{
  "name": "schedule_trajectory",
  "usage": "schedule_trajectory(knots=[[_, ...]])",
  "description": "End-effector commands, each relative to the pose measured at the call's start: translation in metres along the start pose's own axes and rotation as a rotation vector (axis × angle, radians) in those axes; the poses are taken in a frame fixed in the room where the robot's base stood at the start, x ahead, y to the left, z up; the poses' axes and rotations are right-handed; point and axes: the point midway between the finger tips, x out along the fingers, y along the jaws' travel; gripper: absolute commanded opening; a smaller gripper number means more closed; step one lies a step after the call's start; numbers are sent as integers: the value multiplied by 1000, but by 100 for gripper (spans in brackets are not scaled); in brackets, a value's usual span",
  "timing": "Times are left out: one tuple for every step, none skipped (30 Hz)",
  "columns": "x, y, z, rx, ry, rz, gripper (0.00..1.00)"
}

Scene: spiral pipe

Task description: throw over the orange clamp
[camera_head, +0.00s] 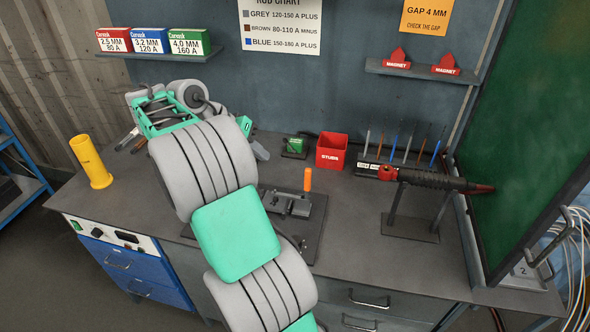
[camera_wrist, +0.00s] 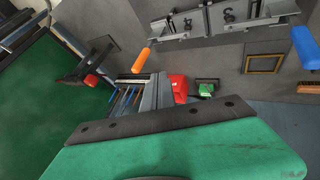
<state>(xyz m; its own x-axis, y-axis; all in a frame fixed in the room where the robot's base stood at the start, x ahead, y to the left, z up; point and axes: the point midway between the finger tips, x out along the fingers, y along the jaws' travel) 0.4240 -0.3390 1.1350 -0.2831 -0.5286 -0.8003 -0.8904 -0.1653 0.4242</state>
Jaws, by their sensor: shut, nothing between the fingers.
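The clamp's orange handle (camera_head: 308,180) stands upright on the dark metal fixture (camera_head: 290,204) on the bench. In the wrist view the orange handle (camera_wrist: 141,60) lies just beyond the fingers, with the grey fixture (camera_wrist: 225,20) along the top edge. My gripper (camera_wrist: 157,94) is shut and empty, its fingers apart from the orange handle. In the head view my own arm hides most of my gripper and part of the fixture.
A red studs box (camera_head: 332,151), upright coloured rods (camera_head: 408,145) and a black torch on a stand (camera_head: 425,178) are behind and right of the fixture. A green screen (camera_head: 530,140) bounds the right. A blue handle (camera_wrist: 305,47) shows in the wrist view.

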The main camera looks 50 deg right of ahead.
Motion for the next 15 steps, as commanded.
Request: schedule_trajectory(knots=[[0,0,0,0,0,0,0],[1,0,0,-1,0,0,0],[2,0,0,-1,0,0,0],[4,0,0,0,0,1,0],[7,0,0,0,0,1,0],[11,0,0,-1,0,1,0],[16,0,1,-1,0,2,0],[21,0,1,-1,0,2,0],[29,0,1,-1,-1,2,0],[35,0,1,-1,-1,2,0],[42,0,1,-2,-2,3,0],[50,0,1,0,-1,2,0],[57,1,1,-1,-1,2,0],[63,1,1,-1,-2,2,0],[72,1,1,-2,-2,2,0]])
